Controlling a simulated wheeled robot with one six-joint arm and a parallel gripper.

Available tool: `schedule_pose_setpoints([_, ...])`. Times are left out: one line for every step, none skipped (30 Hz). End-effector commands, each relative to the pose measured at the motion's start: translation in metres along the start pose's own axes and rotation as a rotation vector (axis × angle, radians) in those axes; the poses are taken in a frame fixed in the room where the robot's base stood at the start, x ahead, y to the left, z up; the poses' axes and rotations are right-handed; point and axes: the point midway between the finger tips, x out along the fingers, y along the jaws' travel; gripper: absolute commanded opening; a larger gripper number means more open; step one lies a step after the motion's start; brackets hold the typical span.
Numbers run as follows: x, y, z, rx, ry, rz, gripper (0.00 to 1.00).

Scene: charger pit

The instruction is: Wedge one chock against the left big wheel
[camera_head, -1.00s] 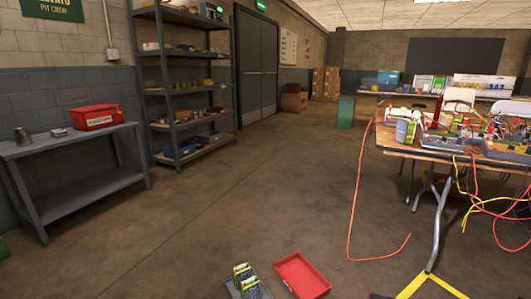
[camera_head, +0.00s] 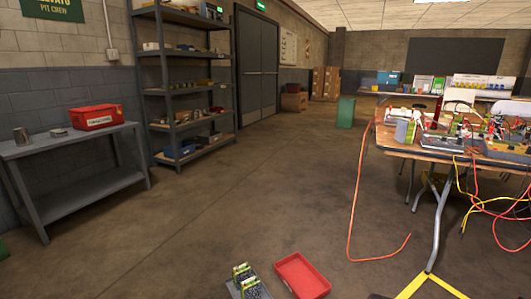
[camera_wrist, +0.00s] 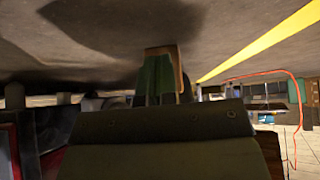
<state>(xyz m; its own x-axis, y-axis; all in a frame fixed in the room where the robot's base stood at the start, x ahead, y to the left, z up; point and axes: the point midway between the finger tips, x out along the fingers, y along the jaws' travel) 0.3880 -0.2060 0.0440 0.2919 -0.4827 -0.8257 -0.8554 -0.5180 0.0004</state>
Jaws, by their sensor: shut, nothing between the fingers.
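My gripper (camera_wrist: 165,62) points away from the wrist camera in the middle of the wrist view. Its fingers look greenish with a brown edge; they are shut and hold nothing. They are close to a grey-brown floor, which fills the top of this upside-down view and carries a dark shadow. I cannot make out a chock or the left big wheel in either view. My gripper does not show in the head view.
A red tray (camera_head: 302,275) and a dark tray with green-labelled items lie on the floor ahead. A cluttered table (camera_head: 400,149) stands right, with cables hanging off it. A grey bench (camera_head: 75,145) and shelf rack are left.

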Motion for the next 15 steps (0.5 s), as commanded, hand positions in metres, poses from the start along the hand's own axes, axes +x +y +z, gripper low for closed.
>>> schedule_pose_setpoints([0.001, 0.0001, -0.0015, 0.001, 0.0, 0.0, 0.0])
schedule_pose_setpoints([0.0015, 0.0001, -0.0022, 0.001, 0.0, 0.0, 0.0])
schedule_pose_setpoints([0.0022, 0.0, -0.0032, 0.001, 0.0, 0.0, 0.0])
schedule_pose_setpoints([0.002, -0.0001, -0.0028, 0.0, 0.0, 0.0, 0.0])
schedule_pose_setpoints([0.0019, -0.0001, -0.0027, 0.0, 0.0, 0.0, 0.0])
schedule_pose_setpoints([0.002, -0.0001, -0.0028, 0.0, 0.0, 0.0, 0.0])
schedule_pose_setpoints([0.0021, -0.0001, -0.003, 0.0, 0.0, 0.0, 0.0])
schedule_pose_setpoints([0.0022, -0.0001, -0.0032, 0.0, 0.0, 0.0, 0.0])
schedule_pose_setpoints([0.0025, -0.0001, -0.0036, 0.0, 0.0, 0.0, 0.0])
schedule_pose_setpoints([0.0028, -0.0002, -0.004, 0.001, 0.001, 0.0, 0.0])
schedule_pose_setpoints([0.003, -0.0002, -0.0044, 0.001, 0.001, 0.0, 0.0])
schedule_pose_setpoints([0.0034, -0.0003, -0.005, 0.001, 0.001, 0.0, 0.0])
schedule_pose_setpoints([0.0037, -0.0003, -0.0054, 0.001, 0.001, 0.0, 0.0])
schedule_pose_setpoints([0.004, -0.0003, -0.0058, 0.001, 0.001, 0.0, 0.0])
schedule_pose_setpoints([0.0043, -0.0004, -0.0063, 0.001, 0.001, 0.0, 0.0])
